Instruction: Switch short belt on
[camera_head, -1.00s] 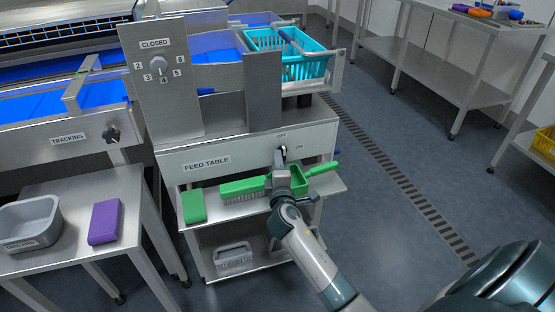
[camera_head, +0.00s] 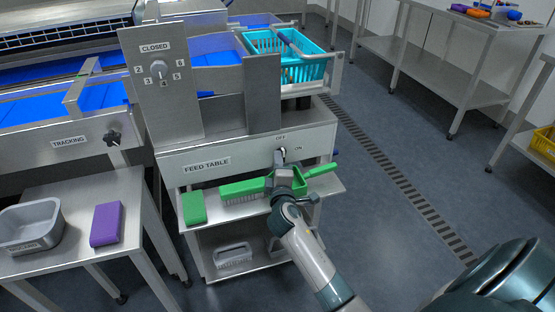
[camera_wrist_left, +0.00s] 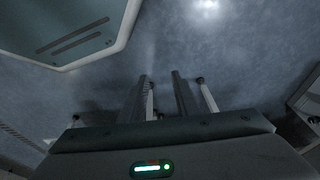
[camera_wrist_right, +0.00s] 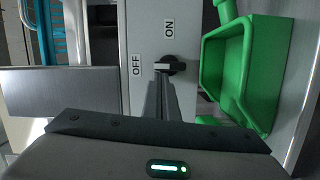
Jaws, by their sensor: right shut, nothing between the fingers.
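The switch knob (camera_head: 282,153) sits on the grey feed table panel (camera_head: 240,153), between the labels OFF above it and ON to its right. In the right wrist view the black knob (camera_wrist_right: 172,66) has a white mark on its side towards OFF. My right gripper (camera_head: 284,166) is shut and empty, just in front of and below the knob. Its fingers (camera_wrist_right: 162,84) point at the knob in the right wrist view; whether they touch it I cannot tell. My left gripper (camera_wrist_left: 160,78) is open and empty above the floor, outside the head view.
A green dustpan (camera_head: 298,185), a green brush (camera_head: 243,189) and a green block (camera_head: 194,207) lie on the shelf below the panel, close to my right gripper. A numbered dial (camera_head: 158,70) and a tracking knob (camera_head: 112,138) are further left.

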